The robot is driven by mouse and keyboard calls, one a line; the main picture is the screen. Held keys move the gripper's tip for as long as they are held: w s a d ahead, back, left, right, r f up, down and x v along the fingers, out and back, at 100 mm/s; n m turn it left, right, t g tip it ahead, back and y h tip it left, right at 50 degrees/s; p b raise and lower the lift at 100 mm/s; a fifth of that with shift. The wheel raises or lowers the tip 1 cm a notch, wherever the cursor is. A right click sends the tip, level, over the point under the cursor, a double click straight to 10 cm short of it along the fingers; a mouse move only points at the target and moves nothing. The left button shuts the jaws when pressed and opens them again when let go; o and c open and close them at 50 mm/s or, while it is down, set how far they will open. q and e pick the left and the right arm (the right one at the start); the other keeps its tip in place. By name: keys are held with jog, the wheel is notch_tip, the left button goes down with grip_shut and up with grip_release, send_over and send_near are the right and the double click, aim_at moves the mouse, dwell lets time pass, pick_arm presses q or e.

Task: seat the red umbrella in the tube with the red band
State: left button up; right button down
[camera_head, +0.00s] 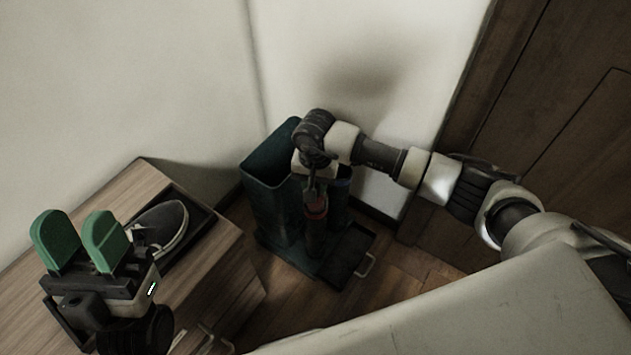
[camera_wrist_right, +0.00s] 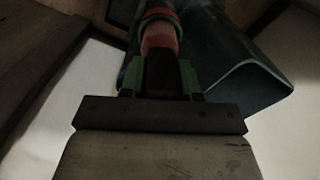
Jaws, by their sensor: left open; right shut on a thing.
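My right gripper (camera_head: 315,188) is shut on the dark handle of the red umbrella and points down over the stand. In the right wrist view the green fingers (camera_wrist_right: 172,80) grip the handle, and the umbrella's red body (camera_wrist_right: 160,38) shows just beyond them. The tube with the red band (camera_head: 316,208) stands upright directly below this gripper. In the wrist view its rim (camera_wrist_right: 157,14) seems to surround the umbrella's red part; how deep the umbrella sits is hidden. My left gripper (camera_head: 80,243) is open and empty above the wooden bench.
A tall teal bin (camera_head: 270,205) stands left of the tube. A dark tray with a metal handle (camera_head: 352,255) lies at its right. A shoe (camera_head: 163,224) rests in a tray on the bench (camera_head: 225,250). Walls close the corner behind; a wooden door (camera_head: 540,110) is right.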

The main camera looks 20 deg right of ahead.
jog(key=c, duration=0.8)
grip_release()
